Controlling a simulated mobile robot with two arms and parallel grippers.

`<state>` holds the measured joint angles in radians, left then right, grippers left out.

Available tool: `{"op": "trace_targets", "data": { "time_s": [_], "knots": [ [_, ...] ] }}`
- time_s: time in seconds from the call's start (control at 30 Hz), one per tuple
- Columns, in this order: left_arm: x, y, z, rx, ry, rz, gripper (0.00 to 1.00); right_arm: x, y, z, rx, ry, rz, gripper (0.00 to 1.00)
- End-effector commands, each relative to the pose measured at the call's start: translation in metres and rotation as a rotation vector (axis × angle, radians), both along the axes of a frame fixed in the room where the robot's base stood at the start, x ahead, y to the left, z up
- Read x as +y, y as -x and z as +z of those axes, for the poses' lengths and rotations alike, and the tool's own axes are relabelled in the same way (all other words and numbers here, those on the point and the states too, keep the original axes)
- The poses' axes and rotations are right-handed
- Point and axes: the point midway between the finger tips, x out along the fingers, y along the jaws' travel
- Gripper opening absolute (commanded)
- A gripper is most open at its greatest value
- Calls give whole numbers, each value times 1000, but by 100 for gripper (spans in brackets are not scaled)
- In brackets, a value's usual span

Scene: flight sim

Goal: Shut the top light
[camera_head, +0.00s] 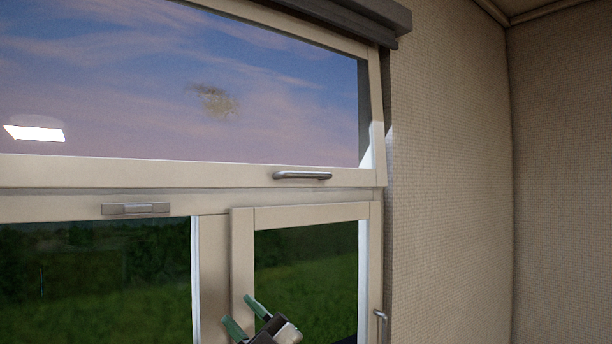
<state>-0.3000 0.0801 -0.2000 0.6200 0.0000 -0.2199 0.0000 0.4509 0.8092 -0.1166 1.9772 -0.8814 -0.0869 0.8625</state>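The top light (200,172) is the wide cream-framed upper window pane, with sky showing through its glass. Its lower rail carries a grey bar handle (302,175) right of centre. Its right side slants against the wall edge, and its lower rail appears to stand out from the frame below, so it looks ajar; the size of the gap cannot be told. My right gripper (238,309) is at the bottom of the view, well below and left of the handle. Its two green-tipped fingers are apart with nothing visible between them. My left gripper is not in view.
Below are a lower left pane (90,280) with a flat grey latch (136,209) above it, and a smaller right casement (310,213) with a side handle (380,314). A dark blind housing (350,15) runs above. A beige wall (450,170) bounds the right.

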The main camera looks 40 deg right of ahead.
Motion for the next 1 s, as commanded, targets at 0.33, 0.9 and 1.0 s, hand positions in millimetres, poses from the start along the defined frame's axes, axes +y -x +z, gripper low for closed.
{"op": "trace_targets", "data": {
  "time_s": [0.33, 0.9, 1.0],
  "knots": [
    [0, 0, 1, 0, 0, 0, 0, -50, 36, 149, -35, 585, -10, 39],
    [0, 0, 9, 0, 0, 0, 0, -162, 102, 228, 285, 729, -306, 39],
    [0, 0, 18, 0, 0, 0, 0, -157, 88, 232, 284, 728, -303, 39]
  ]
}}
